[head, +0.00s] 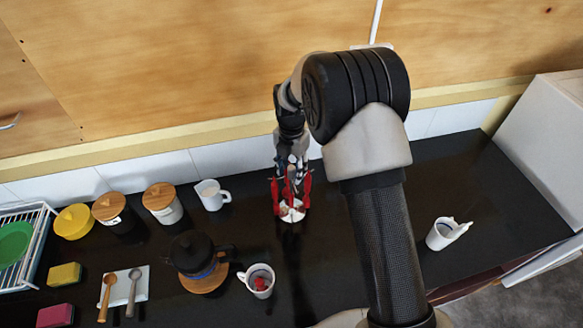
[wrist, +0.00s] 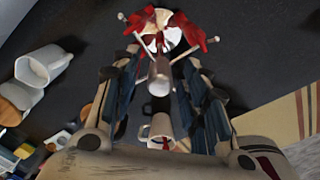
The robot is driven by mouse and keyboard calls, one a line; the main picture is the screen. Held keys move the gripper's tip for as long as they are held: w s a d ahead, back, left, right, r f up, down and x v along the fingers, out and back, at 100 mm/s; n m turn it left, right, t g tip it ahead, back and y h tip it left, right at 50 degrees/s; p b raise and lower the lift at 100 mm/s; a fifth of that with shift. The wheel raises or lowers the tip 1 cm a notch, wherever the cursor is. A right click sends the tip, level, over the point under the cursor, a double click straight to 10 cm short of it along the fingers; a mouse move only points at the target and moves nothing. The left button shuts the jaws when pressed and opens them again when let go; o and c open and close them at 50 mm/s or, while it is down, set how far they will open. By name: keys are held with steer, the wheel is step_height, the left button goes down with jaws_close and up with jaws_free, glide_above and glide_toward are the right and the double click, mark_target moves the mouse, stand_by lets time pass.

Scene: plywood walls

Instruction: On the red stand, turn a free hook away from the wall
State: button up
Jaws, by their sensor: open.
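The red stand (head: 292,192) stands upright on the dark counter near the tiled wall, on a pale round base. My gripper (head: 292,155) is above it, pointing down, and partly hides its upper part. In the wrist view the red stand (wrist: 168,32) is seen from above at the top of the picture, with thin pale arms spreading out from its post. My gripper (wrist: 160,68) is open there, one finger on each side of the grey post top. I cannot tell which hooks are free or whether a finger touches one.
A white mug (head: 211,194) is left of the stand, and a mug with something red inside (head: 258,281) is in front. A dark teapot (head: 196,254), canisters (head: 162,202) and a dish rack (head: 28,245) are further left.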

mark_target(291, 167)
step_height(291, 167, up, 12)
stand_by(0.5)
stand_by(0.3)
